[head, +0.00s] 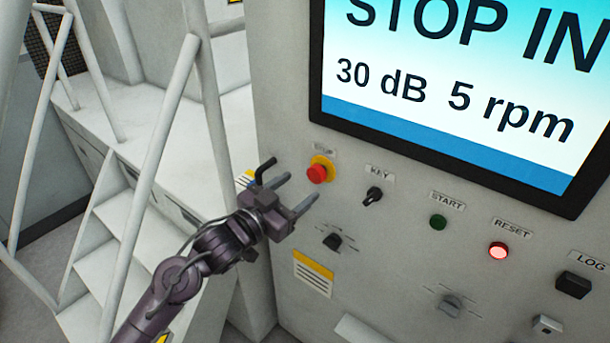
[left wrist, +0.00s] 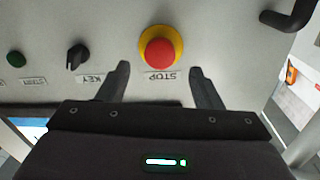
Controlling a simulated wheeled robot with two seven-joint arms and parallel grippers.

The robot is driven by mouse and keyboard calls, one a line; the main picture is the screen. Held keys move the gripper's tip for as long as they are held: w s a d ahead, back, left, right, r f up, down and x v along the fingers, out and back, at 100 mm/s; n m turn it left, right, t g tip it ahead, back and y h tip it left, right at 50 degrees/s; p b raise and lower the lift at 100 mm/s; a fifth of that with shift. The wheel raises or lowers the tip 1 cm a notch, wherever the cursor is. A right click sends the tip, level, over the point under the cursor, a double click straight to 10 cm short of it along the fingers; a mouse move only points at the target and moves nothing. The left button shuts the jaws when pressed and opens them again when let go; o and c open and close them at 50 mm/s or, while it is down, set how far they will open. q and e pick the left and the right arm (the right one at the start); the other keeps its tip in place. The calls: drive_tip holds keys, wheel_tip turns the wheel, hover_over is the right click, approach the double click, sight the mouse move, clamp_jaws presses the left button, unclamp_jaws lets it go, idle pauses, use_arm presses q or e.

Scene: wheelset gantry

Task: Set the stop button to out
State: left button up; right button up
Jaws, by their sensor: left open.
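The red stop button (head: 317,173) with its yellow collar sits on the grey panel under the STOP label, at the panel's upper left. The screen (head: 450,90) reads "STOP IN", "30 dB" and "5 rpm". My left gripper (head: 294,189) is open and empty in front of the panel, just left of and below the button in the head view. In the left wrist view the button (left wrist: 160,50) lies between and beyond the two spread fingers (left wrist: 158,82), apart from both. My right gripper is in neither view.
A key switch (head: 373,196), green START button (head: 438,222), lit red RESET button (head: 498,251) and black LOG button (head: 574,284) run rightward along the panel. A small black knob (head: 332,241) sits below the stop button. A black hooked handle (left wrist: 290,18) is near the panel edge. White stair railings (head: 160,130) stand left.

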sight(314, 177)
use_arm(q)
drive_tip(key=p+x, duration=0.1)
drive_tip(key=x, duration=0.4)
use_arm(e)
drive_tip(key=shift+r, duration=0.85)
